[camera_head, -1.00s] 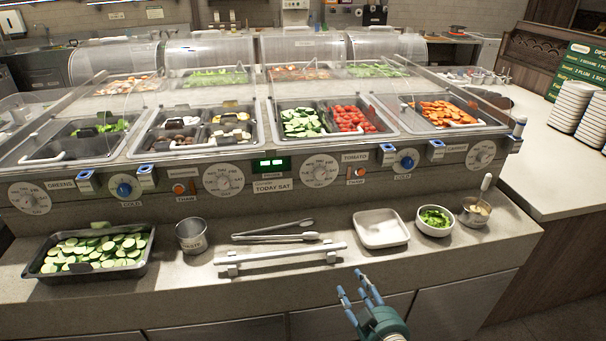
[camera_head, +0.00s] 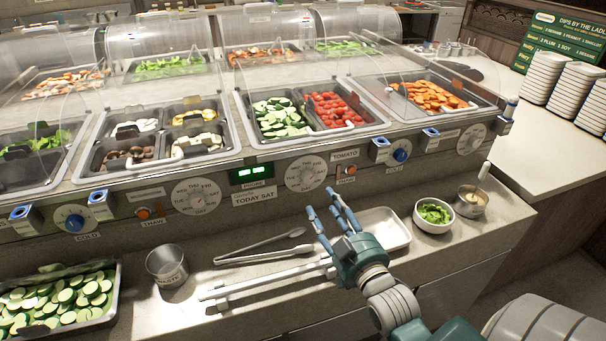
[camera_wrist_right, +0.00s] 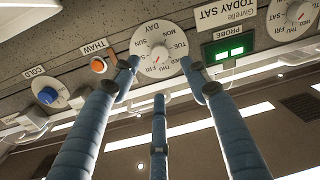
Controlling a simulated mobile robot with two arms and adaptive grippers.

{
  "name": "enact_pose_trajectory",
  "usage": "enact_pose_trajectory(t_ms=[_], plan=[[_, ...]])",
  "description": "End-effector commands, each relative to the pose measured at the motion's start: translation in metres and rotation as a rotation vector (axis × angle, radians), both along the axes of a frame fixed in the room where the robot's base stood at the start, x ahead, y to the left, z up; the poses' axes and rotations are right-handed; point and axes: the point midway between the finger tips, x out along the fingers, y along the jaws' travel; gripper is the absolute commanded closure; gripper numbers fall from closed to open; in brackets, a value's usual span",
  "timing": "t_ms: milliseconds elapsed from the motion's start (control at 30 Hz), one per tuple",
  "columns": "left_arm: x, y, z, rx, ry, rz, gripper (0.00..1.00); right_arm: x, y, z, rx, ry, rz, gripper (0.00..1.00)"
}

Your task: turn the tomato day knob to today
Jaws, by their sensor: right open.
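A sign (camera_head: 254,198) reads TODAY SAT. My right gripper (camera_head: 326,204) is open and empty, its blue fingers pointing up at the knob from below right. In the right wrist view the fingertips (camera_wrist_right: 160,75) are spread around the lower part of the dial; contact is unclear. My left gripper is out of view.
An orange THAW button (camera_head: 344,170) sits right of the knob and a green PROBE display (camera_head: 250,174) left. Below are a white tray (camera_head: 392,240), tongs (camera_head: 262,250), a rail (camera_head: 250,287) and a metal cup (camera_head: 167,266). Another day dial (camera_head: 196,196) is farther left.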

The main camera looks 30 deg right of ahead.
Motion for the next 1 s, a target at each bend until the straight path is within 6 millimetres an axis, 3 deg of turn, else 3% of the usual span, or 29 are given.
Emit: enact_pose_trajectory(t_ms=[167, 400, 533, 700, 800, 1000], plan=[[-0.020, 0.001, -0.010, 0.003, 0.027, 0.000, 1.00, 0.022, -0.004, -0.001, -0.002, -0.005, 0.000, 0.54], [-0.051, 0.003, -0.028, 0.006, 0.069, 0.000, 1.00, 0.068, -0.013, -0.002, -0.002, -0.006, 0.000, 0.54], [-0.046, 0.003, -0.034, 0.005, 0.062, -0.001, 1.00, 0.087, -0.016, -0.002, -0.001, -0.005, 0.001, 0.54], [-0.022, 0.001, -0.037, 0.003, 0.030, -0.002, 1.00, 0.101, -0.019, -0.001, 0.000, -0.002, 0.000, 0.54], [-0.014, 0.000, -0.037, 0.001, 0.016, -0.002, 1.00, 0.104, -0.019, 0.000, 0.000, -0.001, 0.000, 0.54], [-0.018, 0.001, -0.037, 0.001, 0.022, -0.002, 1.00, 0.104, -0.019, 0.000, 0.000, 0.000, 0.000, 0.54]])
